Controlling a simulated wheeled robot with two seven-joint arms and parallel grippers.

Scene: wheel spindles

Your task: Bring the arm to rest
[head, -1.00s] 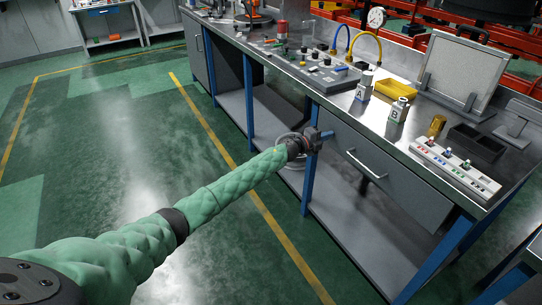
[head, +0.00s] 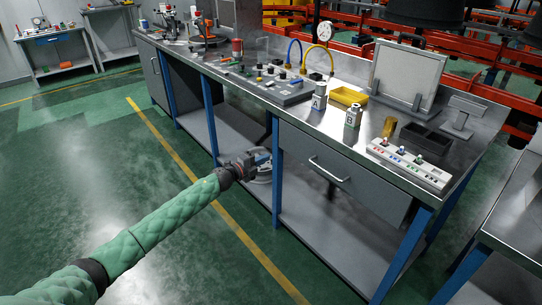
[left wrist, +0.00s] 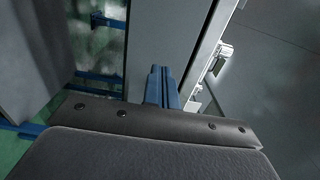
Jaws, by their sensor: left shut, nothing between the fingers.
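My left arm, in a green quilted sleeve (head: 150,235), reaches in from the lower left in the head view. Its gripper (head: 264,160) is shut and empty, in front of the bench beside a blue leg, below the worktop. In the left wrist view a dark wrist part fills the bottom, and a blue bar and grey panels show beyond it; I cannot tell how far they are. My right gripper is not in view.
The steel workbench (head: 385,205) has a drawer with a handle (head: 330,168), a lower shelf and blue legs. Bottles A (head: 319,97) and B (head: 353,116), a yellow tray (head: 349,96) and a switch strip (head: 408,163) stand on top. The green floor at left is clear.

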